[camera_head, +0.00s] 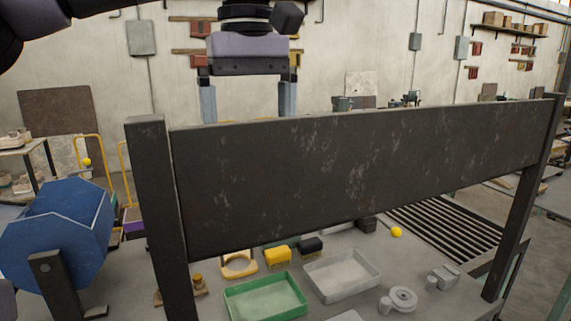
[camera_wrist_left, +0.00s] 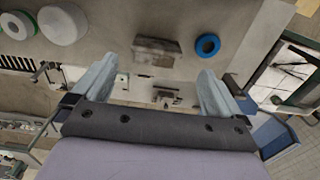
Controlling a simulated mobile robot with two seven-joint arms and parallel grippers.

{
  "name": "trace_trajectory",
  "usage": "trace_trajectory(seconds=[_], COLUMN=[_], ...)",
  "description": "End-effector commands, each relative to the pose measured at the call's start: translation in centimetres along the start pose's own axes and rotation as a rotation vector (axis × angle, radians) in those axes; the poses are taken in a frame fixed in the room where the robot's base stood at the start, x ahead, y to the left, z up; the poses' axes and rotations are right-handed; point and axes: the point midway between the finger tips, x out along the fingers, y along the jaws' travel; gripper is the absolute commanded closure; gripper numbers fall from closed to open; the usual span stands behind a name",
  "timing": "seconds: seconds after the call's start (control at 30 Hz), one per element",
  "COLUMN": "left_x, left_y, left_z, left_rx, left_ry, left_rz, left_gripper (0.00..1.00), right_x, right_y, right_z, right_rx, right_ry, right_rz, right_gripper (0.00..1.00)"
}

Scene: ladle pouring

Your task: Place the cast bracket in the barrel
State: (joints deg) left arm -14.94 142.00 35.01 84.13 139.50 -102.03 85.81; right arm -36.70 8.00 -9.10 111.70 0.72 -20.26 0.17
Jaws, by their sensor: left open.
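The barrel (camera_head: 58,232) is a blue, many-sided drum on a dark stand at the left of the head view. A blue part at the right edge of the left wrist view (camera_wrist_left: 278,133) may be the same drum. My left gripper (camera_head: 247,105) is open above and behind a dark panel, which hides its fingertips. In the left wrist view its fingers (camera_wrist_left: 158,75) are wide apart with nothing held. A small grey-brown piece (camera_wrist_left: 157,46) lies beyond the fingertips; I cannot tell whether it is the cast bracket. A grey part (camera_head: 445,276) at the table's right may be it.
The wide dark panel (camera_head: 350,160) on two posts blocks much of the head view. Below it are a green tray (camera_head: 265,298), a white tray (camera_head: 342,275), a yellow block (camera_head: 278,257) and a grey ring (camera_head: 402,299). A blue ring (camera_wrist_left: 208,45) shows in the wrist view.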

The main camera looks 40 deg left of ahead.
Motion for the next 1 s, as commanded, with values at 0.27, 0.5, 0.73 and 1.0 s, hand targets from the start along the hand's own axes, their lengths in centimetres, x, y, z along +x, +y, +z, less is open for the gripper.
trace_trajectory(seconds=[0.27, 0.5, 0.73, 1.0], left_x=[1.4, 4.1, 6.9, 7.2], left_y=[-0.1, -0.1, 0.0, 0.0], left_z=[-0.1, -0.2, -0.3, -0.3], left_rx=[-0.002, -0.001, -0.002, -0.002], left_ry=[-0.001, -0.002, -0.002, 0.0], left_rz=[-0.001, -0.002, 0.001, 0.001], left_gripper=[0.0, 0.0, 0.0, 0.0], right_x=[-0.2, -0.2, -0.3, -0.3], right_y=[-0.1, -0.1, -0.1, -0.1], right_z=[0.5, 0.7, 0.6, 0.5], right_rx=[0.001, 0.001, 0.001, 0.001], right_ry=[-0.01, -0.014, -0.014, -0.012], right_rz=[-0.001, -0.002, -0.002, -0.002], right_gripper=[0.57, 0.57, 0.57, 0.57])
